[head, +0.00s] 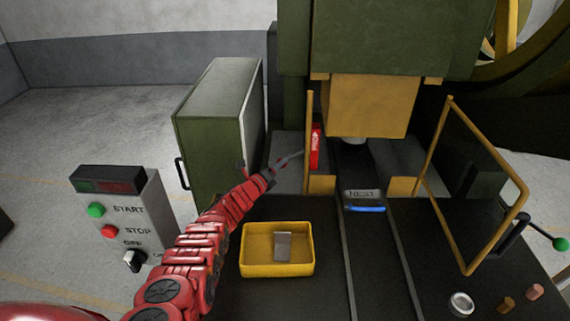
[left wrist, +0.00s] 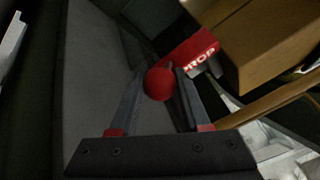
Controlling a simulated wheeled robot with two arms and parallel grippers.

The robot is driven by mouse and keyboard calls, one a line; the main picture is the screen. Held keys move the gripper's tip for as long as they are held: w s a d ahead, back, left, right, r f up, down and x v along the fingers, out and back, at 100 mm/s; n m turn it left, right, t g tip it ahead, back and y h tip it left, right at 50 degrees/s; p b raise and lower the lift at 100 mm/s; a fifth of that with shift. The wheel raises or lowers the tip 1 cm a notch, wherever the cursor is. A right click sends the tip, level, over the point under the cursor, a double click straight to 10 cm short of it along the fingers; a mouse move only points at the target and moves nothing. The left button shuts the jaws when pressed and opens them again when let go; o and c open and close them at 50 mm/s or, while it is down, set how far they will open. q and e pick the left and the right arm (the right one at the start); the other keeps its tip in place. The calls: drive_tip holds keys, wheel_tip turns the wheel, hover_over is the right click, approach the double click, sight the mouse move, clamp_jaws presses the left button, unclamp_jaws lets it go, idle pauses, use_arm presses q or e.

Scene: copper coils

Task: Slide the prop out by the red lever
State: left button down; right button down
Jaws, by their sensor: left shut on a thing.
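The prop is a red block with white lettering (head: 316,148), standing upright at the left side of the press, under the yellow ram (head: 370,103). In the left wrist view the prop (left wrist: 196,54) shows beyond a round red lever knob (left wrist: 159,84). My left gripper (head: 298,154) reaches in from the left, beside the prop. In the left wrist view its two fingers are on either side of the knob and shut on it. In the head view the knob is too small or hidden to make out. My right gripper is not in view.
A yellow tray (head: 250,268) with a grey piece stands in front on the dark bed. A yellow guard frame (head: 520,198) stands right, a thin yellow post (head: 308,120) beside the prop. A green cabinet (head: 215,125) and control box (head: 118,215) are left. A block labelled NEST (head: 361,195) lies mid-bed.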

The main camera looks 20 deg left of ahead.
use_arm(q)
drive_tip(key=shift+s+a, duration=0.1)
drive_tip(key=shift+a, duration=0.4)
drive_tip(key=c, duration=0.7)
unclamp_jaws()
drive_tip(key=shift+c, duration=0.2)
drive_tip(key=o, duration=0.4)
drive_tip(key=shift+a, duration=0.1)
drive_tip(key=shift+c, duration=0.2)
drive_tip(key=shift+s+r+p, duration=0.1)
drive_tip(key=shift+s+p, duration=0.1)
drive_tip(key=shift+p, duration=0.15)
drive_tip(key=p+v, duration=0.6)
drive_tip(key=shift+s+a, duration=0.1)
drive_tip(key=shift+s+p, duration=0.5)
drive_tip(key=shift+a, duration=0.1)
